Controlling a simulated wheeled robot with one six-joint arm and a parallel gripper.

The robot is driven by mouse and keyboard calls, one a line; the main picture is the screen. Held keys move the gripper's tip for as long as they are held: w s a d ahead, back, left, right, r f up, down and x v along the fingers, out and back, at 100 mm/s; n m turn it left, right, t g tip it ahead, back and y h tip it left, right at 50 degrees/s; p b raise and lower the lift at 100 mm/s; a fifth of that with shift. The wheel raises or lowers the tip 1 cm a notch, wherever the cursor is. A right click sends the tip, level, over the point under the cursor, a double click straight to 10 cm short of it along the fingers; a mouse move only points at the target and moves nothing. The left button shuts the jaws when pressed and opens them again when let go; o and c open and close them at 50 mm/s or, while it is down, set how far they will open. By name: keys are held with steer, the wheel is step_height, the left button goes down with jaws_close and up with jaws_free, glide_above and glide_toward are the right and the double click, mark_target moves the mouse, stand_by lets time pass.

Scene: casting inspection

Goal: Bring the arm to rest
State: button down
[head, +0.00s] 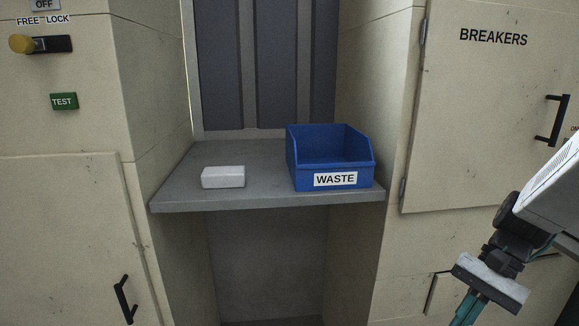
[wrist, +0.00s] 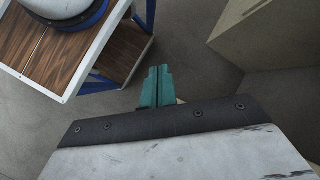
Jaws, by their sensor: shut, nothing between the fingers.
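My gripper (head: 468,312) is at the lower right of the head view, pointing down, with its teal fingers partly cut off by the bottom edge. In the wrist view its teal fingers (wrist: 157,72) lie side by side, shut, with nothing between them. The gripper hangs in front of the right cabinet, apart from the shelf. No object touches the fingers in the wrist view.
A grey shelf (head: 270,200) between the cabinets holds a white block (head: 223,177) and a blue WASTE bin (head: 306,178). A BREAKERS door (head: 480,120) is at right. In the wrist view, a wood-topped stand (wrist: 120,62) is at upper left; grey floor (wrist: 190,50) lies below the fingers.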

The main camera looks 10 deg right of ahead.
steer(key=s+a+r+n+t+h, duration=0.4)
steer(key=s+a+r+n+h, duration=0.2)
steer(key=r, duration=0.5)
steer(key=s+a+n, duration=0.1)
steer(key=a+n, duration=0.1)
steer(key=shift+s+n+h, duration=0.4)
steer(key=shift+r, duration=0.1)
